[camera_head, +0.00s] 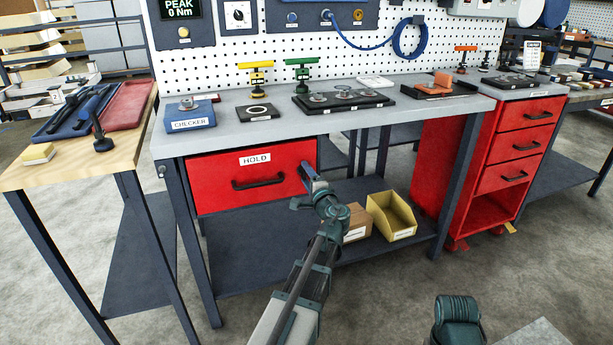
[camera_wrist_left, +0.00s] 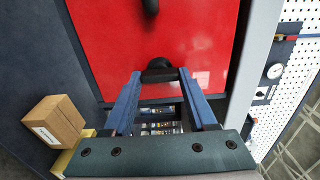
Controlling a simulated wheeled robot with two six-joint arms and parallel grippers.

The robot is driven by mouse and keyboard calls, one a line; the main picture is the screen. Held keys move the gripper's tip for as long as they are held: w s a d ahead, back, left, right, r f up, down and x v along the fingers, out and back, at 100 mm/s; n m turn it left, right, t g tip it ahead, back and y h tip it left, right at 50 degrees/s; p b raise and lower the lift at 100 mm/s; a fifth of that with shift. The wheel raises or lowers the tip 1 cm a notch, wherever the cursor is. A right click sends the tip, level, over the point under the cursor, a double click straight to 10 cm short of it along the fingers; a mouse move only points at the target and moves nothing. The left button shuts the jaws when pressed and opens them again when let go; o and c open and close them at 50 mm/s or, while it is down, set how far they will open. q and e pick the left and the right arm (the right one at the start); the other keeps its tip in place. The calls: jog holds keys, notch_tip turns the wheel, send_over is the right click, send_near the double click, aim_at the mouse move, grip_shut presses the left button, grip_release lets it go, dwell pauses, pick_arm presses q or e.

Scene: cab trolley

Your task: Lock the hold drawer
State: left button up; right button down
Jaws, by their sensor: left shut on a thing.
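The red hold drawer (camera_head: 222,184), with its white HOLD label (camera_head: 255,159) and black bar handle (camera_head: 258,183), is under the grey bench top. Its front looks flush with the bench, as far as I can tell. The red front also fills the upper part of the left wrist view (camera_wrist_left: 110,40). My left gripper (camera_head: 308,172) is at the right end of the drawer front. In the left wrist view its two blue fingers close on a small black knob (camera_wrist_left: 159,66) on the red front. The knob's turn cannot be made out. My right gripper is out of view.
A cardboard box (camera_head: 352,222) and a yellow bin (camera_head: 391,215) stand on the lower shelf, right of my left arm. A wooden side table (camera_head: 60,172) is at the left. A red drawer cabinet (camera_head: 475,150) stands at the right.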

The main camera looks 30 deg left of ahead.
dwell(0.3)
pick_arm(q)
jog(key=o, duration=1.4)
jog(key=shift+c, duration=0.2)
jog(key=v, duration=1.3)
jog(key=shift+s+d, duration=0.25)
